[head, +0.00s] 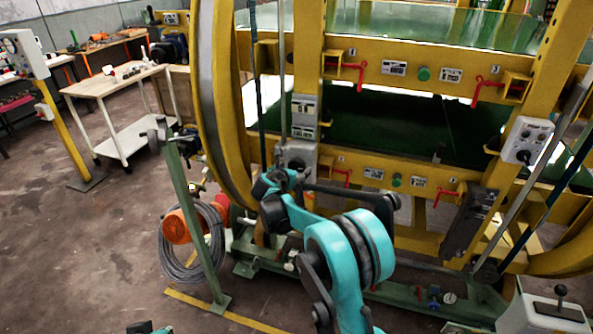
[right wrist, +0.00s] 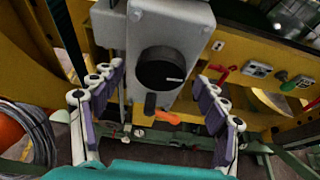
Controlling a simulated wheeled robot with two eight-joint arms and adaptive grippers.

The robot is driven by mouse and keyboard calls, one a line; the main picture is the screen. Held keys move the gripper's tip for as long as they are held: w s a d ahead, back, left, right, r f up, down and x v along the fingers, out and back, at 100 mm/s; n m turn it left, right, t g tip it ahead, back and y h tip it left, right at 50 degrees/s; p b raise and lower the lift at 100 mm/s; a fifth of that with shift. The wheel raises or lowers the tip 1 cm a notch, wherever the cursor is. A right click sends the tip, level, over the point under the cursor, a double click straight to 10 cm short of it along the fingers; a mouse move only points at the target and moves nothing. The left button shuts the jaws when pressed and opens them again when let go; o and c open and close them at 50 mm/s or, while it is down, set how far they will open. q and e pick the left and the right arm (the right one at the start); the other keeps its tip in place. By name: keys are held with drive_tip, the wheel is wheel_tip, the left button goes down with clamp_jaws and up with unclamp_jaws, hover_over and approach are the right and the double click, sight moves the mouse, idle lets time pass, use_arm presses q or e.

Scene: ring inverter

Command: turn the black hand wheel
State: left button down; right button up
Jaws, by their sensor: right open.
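The black hand wheel (right wrist: 162,68) is a round dark disc on the face of a grey box (right wrist: 195,30), with a dark grip (right wrist: 150,103) below it. In the head view the grey box (head: 297,153) is on the yellow frame, and the wheel is largely hidden there by my gripper. My right gripper (head: 280,180) is in front of the box. In the right wrist view my right gripper (right wrist: 158,105) is open, with its purple-padded fingers spread left and right below the wheel and no visible contact. My left gripper is not clearly in view.
The yellow ring frame (head: 212,100) stands around the box, with red handles (head: 355,68) to the right. A green post (head: 193,220) and coiled cable (head: 190,245) stand at left. A wooden-topped cart (head: 115,80) is farther back. Floor at lower left is clear.

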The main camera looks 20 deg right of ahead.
drive_tip(key=shift+b+x, duration=0.3)
drive_tip(key=shift+x, duration=1.15)
drive_tip(key=c, duration=1.2)
drive_tip(key=shift+r, duration=0.1)
drive_tip(key=shift+m, duration=0.3)
drive_tip(key=m+t+y, duration=0.1)
drive_tip(key=m+y, duration=0.1)
drive_tip(key=m, duration=0.1)
drive_tip(key=shift+t+p, duration=0.3)
drive_tip(key=m+t, duration=0.1)
drive_tip(key=m, duration=0.1)
drive_tip(key=m+t+y+b, duration=0.1)
drive_tip(key=m, duration=0.1)
drive_tip(key=shift+y, duration=0.3)
